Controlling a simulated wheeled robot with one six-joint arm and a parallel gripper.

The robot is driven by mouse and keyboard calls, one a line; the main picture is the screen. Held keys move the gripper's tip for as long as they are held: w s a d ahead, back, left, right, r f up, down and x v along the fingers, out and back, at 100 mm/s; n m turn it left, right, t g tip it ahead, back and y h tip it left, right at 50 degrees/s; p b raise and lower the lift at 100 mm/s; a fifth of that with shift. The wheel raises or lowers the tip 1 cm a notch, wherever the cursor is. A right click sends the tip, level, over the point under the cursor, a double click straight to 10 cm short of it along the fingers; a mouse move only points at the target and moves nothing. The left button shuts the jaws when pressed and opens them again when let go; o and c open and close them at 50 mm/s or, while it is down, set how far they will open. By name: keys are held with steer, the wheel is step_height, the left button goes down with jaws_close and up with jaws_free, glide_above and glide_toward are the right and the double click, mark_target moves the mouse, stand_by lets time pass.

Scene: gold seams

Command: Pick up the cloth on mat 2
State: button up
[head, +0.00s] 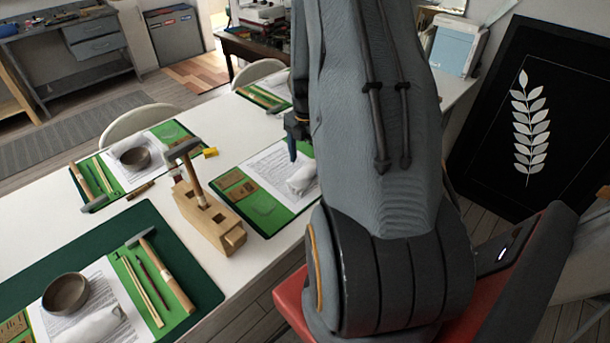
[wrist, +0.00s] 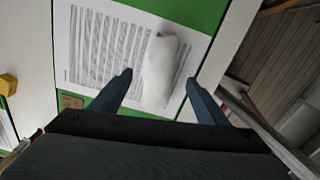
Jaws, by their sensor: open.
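A white rolled cloth (head: 302,178) lies on a printed sheet on a green mat (head: 262,224) on the white table, partly hidden behind my arm. My gripper (wrist: 160,79) is open, one finger to each side of the cloth, and holds nothing. In the head view one finger of my gripper (head: 292,150) shows above the cloth. No mat number is readable. Another white cloth (head: 93,325) lies on the nearest mat.
A wooden block (head: 208,216) with a hammer upright in it stands left of this mat. The nearest mat holds a bowl (head: 66,294), a hammer (head: 160,270) and sticks. A yellow block (wrist: 8,85) shows at the wrist view's left. The table's edge runs close on the right.

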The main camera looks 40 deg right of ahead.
mark_target(305, 171)
steer(key=shift+a+f+p, duration=0.15)
steer(key=shift+f+p, duration=0.4)
steer(key=shift+f, duration=0.75)
steer(key=shift+a+f+p, duration=0.1)
steer(key=shift+f+p, duration=0.4)
steer(key=shift+f, duration=0.8)
steer(key=shift+c, duration=0.4)
steer(key=c, duration=1)
